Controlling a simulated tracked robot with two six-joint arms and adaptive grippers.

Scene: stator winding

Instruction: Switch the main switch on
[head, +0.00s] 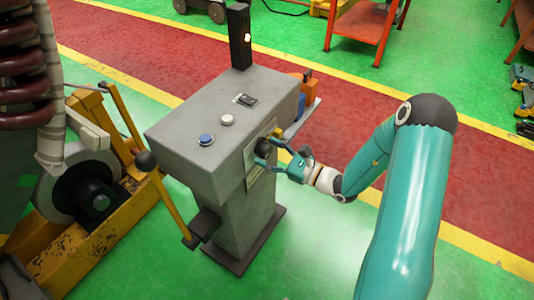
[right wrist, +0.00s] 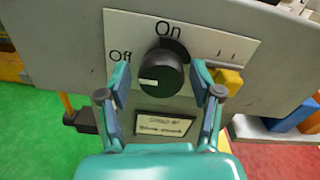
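The main switch is a black round knob (right wrist: 160,72) on a white plate (right wrist: 210,45) marked "Off" at its left and "On" above. A short white mark shows low on the left of the knob's face. In the head view the knob (head: 264,146) sits on the side of the grey control stand (head: 185,118). My right gripper (head: 270,150) is in front of it. In the right wrist view its two fingers stand open on either side of the knob, with a small gap at each side. My left gripper is not in view.
A yellow part (right wrist: 227,80) sits close by the right finger. On the stand's top are a blue button (head: 206,139), a white button (head: 227,119) and a black switch (head: 245,100). A lever with a black ball (head: 146,161) and a yellow machine stand at the left.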

